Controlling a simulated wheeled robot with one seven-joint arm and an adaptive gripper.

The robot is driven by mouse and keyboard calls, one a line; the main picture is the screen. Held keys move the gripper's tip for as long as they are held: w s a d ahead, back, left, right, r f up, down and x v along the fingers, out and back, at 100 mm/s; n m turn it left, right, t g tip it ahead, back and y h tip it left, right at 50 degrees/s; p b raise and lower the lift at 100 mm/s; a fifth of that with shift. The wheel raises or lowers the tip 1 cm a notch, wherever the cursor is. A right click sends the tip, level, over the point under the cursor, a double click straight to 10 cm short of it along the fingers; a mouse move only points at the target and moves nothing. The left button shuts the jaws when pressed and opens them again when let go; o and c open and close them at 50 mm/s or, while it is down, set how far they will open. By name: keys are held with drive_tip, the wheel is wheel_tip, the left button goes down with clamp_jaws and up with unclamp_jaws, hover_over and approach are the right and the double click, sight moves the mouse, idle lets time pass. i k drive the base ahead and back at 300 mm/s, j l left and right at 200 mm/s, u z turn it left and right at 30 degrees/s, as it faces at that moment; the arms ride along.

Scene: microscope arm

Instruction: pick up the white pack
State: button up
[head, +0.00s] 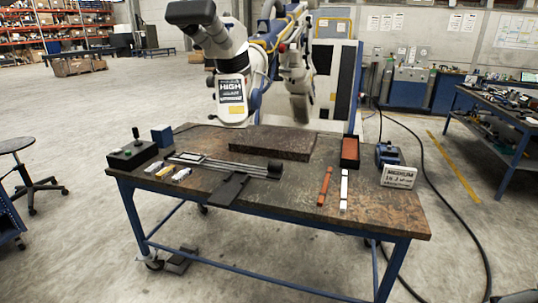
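No single thing is plainly a white pack. A narrow white bar (344,190) lies on the workbench right of centre, beside a red-orange bar (325,186). Several small whitish pieces lie at the bench's left: a pale one (181,174), one with yellow on it (166,170), and another pale one (154,167). They are too small to make out well. My gripper is not in view.
The bench's front right is clear.

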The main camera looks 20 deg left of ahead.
sight(343, 202)
drive_tip(key=u, duration=0.25)
drive_tip(key=i+j+u, duration=0.15)
drive_tip(key=u, duration=0.2)
drive_tip(key=i+j+u, duration=0.1)
drive_tip(key=i+u, duration=0.25)
drive_tip(key=i+j+u, duration=0.1)
drive_tip(key=u, duration=0.25)
drive_tip(key=i+l+u, duration=0.2)
drive_tip(key=i, duration=0.95)
drive_tip(key=j+z, duration=0.1)
drive_tip(key=z, duration=1.85)
drive_tip(key=i+j+u, duration=0.2)
drive_tip(key=i+l, duration=0.05)
